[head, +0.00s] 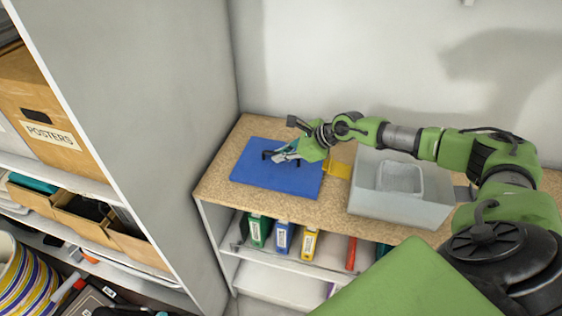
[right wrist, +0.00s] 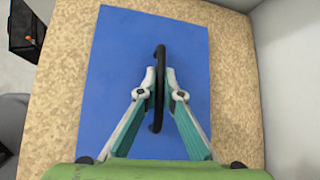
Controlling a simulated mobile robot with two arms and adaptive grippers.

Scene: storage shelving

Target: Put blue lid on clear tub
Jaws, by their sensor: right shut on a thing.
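The blue lid (head: 264,182) lies flat at the left end of the wooden shelf top. A black handle stands on its middle. My right gripper (head: 274,156) is at that handle. In the right wrist view the gripper (right wrist: 160,82) has its two fingers closed on either side of the black handle (right wrist: 159,115), over the blue lid (right wrist: 110,85). The clear tub (head: 370,200) stands to the right on the same top, open, with a smaller clear container inside it. My left gripper is not in view.
A yellow object (head: 338,170) lies between the lid and the tub. Several coloured binders (head: 283,237) stand on the level below. A tall shelf (head: 110,120) with cardboard boxes rises at the left. A wall is behind the top.

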